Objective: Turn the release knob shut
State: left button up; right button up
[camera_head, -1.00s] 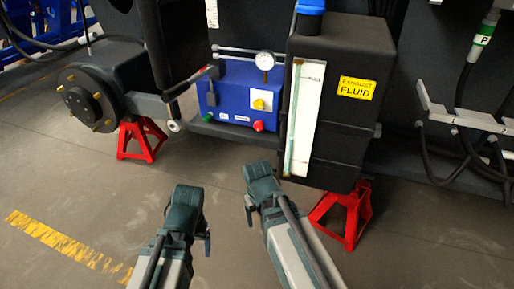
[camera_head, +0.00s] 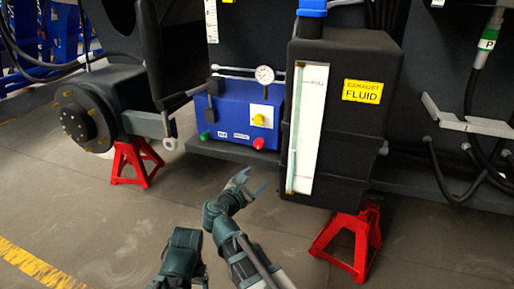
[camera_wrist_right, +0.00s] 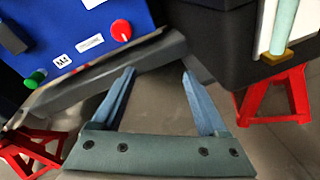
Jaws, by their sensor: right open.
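A blue box (camera_head: 242,110) carries a yellow knob (camera_head: 259,119) on a white plate, a red knob (camera_head: 259,143) at its lower right and a green knob (camera_head: 205,135) at its lower left. I cannot read which is the release knob. In the right wrist view the red knob (camera_wrist_right: 121,31) and green knob (camera_wrist_right: 35,78) show beyond my fingers; the yellow one is out of that view. My right gripper (camera_head: 252,183) is open and empty, below and in front of the box, touching nothing. My left arm shows low in the head view, its fingers hidden.
A black exhaust fluid tank (camera_head: 345,115) stands right of the box, with a red stand (camera_head: 350,240) below it. A dark ledge (camera_head: 225,150) runs under the box. A wheel hub (camera_head: 82,120) and another red stand (camera_head: 135,160) are left. The floor between is clear.

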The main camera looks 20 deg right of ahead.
aim_at(258, 145)
jog(key=w+a+r+n+t, duration=0.2)
jog(key=a+r+n+t, duration=0.1)
jog(key=a+r+n, duration=0.15)
jog(key=x, duration=0.9)
jog(key=f+x, duration=0.1)
jog(key=x, duration=0.4)
jog(key=shift+s+d, duration=0.2)
jog(key=shift+d, duration=0.15)
grip_shut()
